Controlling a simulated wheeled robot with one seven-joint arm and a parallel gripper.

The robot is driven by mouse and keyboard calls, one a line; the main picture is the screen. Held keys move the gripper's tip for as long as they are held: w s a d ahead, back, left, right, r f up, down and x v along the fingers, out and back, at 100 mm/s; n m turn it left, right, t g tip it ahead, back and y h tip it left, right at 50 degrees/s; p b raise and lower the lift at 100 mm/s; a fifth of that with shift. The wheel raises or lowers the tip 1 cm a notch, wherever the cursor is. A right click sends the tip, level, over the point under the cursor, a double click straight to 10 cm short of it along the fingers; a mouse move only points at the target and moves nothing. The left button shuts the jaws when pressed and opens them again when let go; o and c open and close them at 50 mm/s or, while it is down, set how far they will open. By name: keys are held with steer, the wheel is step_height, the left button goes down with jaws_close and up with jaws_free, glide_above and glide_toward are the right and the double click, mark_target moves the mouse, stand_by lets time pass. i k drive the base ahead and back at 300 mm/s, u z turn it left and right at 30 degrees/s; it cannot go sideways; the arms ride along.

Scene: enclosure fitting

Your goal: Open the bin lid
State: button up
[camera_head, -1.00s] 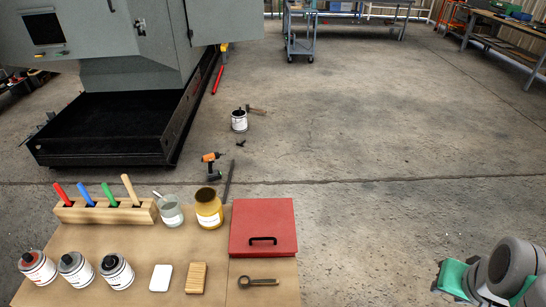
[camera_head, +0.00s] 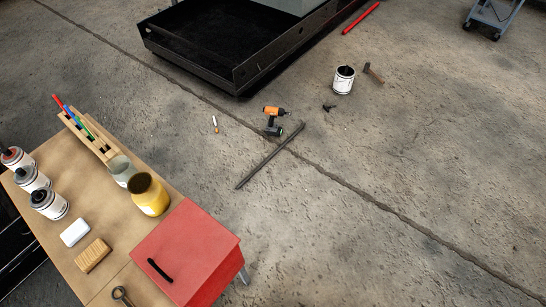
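The red bin (camera_head: 215,283) stands at the right end of the wooden table. Its red lid (camera_head: 193,242) lies flat and closed on top. A black handle (camera_head: 160,270) is fixed near the lid's front-left edge. My gripper is not in the current view.
A metal ring tool (camera_head: 121,295) lies beside the bin on the table (camera_head: 133,285). A wooden block (camera_head: 93,256), a white block (camera_head: 75,233), a yellow jar (camera_head: 150,195) and a grey cup (camera_head: 122,170) stand nearby. A drill (camera_head: 273,120) and a bar (camera_head: 268,157) lie on the floor.

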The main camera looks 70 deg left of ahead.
mark_target(183, 251)
steer(key=i, duration=1.2)
steer(key=u, duration=5.25)
steer(key=i, duration=0.5)
steer(key=z, duration=0.05)
